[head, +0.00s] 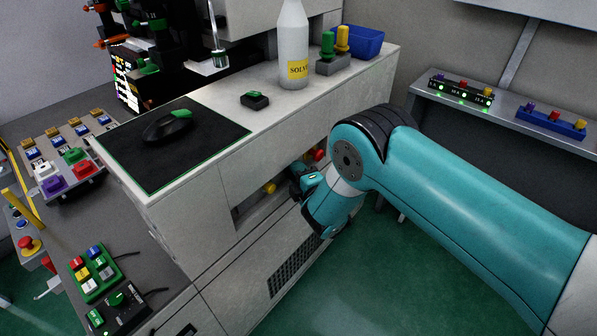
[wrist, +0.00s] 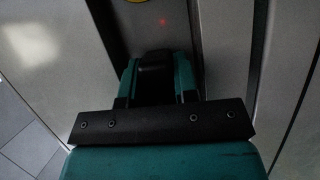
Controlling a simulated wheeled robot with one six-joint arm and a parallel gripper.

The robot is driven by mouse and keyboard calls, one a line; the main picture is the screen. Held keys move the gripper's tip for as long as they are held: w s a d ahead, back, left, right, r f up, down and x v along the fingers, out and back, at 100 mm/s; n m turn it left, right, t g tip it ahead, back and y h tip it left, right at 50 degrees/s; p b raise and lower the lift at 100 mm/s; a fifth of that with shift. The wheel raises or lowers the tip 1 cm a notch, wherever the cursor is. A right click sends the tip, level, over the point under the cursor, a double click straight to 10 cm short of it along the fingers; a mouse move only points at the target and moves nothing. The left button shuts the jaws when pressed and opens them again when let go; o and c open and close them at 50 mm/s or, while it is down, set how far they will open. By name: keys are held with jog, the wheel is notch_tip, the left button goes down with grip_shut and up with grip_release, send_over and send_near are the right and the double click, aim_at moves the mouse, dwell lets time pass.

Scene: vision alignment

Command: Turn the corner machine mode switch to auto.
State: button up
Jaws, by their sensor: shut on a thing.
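My gripper (head: 304,180) reaches into a recessed panel (head: 247,207) in the front of the pale machine cabinet. In the wrist view, the two teal fingers of my gripper (wrist: 156,78) stand on either side of a black knob (wrist: 155,66) and are shut on it. The knob appears to be the mode switch; its pointer and any labels cannot be read. In the head view my wrist and gripper hide the knob.
On the panel, a yellow button (head: 269,187) sits left of my gripper and a red knob (head: 318,154) right of it. A solvent bottle (head: 293,50), a black mat (head: 172,150) and a blue bin (head: 361,42) stand on the cabinet top. Green floor lies open below.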

jog(key=m+g+p, duration=0.1)
jog(key=m, duration=0.1)
jog(key=shift+m, duration=0.3)
jog(key=m+g+b, duration=0.2)
jog(key=m, duration=0.1)
jog(key=shift+a+f+m, duration=0.1)
jog(key=shift+f+m, duration=0.05)
jog(key=shift+m, duration=0.15)
jog(key=m+g+y+b, duration=0.1)
jog(key=m+g+b, duration=0.1)
jog(key=m+b, duration=0.2)
jog(key=shift+b, duration=0.35)
jog(key=shift+s+m+g+y+b, duration=0.15)
jog(key=shift+m+g+y+b, duration=0.35)
jog(key=shift+m+g+b, duration=0.55)
jog(key=shift+a+m, duration=0.1)
jog(key=shift+m, duration=0.15)
jog(key=o, duration=0.6)
jog(key=shift+o, duration=0.2)
